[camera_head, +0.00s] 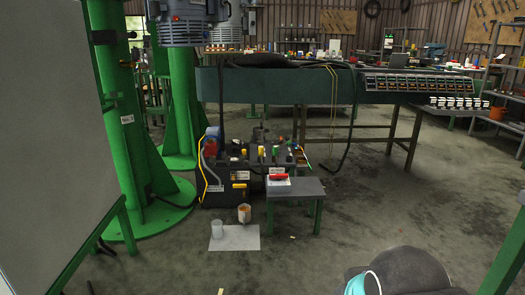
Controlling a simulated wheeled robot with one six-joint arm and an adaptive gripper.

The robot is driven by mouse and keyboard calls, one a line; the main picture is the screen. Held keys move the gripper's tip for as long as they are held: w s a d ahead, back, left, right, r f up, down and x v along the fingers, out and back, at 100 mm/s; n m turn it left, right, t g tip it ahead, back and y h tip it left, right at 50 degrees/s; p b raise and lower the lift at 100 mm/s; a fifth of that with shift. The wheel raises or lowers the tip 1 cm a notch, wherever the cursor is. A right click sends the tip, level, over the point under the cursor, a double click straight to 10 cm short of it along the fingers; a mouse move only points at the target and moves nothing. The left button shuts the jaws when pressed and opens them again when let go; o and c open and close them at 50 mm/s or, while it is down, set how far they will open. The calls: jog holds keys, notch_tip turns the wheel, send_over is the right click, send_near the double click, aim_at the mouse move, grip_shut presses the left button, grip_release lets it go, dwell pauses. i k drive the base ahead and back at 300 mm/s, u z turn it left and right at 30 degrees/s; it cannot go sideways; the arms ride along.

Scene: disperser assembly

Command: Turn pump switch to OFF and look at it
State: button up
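A dark pump-like unit (222,195) stands on the floor near the picture's middle, with small coloured handles and hoses on top. A light box with a red handle (278,178) sits at its front right, on a small grey table (308,187). This may be the pump switch, but its label is too small to read. I cannot tell whether the red handle is at ON or OFF. A dark rounded part of my arm shows at the bottom right, far in front of the unit. My gripper's fingers are not in view.
Two cups stand on or beside a white floor sheet (235,240). A green column (122,120) and a grey panel (50,140) are at the left. A long bench (285,88) stands behind the unit. The floor right of the small table is clear.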

aim_at(278, 176)
jog(key=i, duration=2.85)
jog(key=u, duration=2.2)
jog(key=k, duration=0.7)
jog(key=z, duration=1.65)
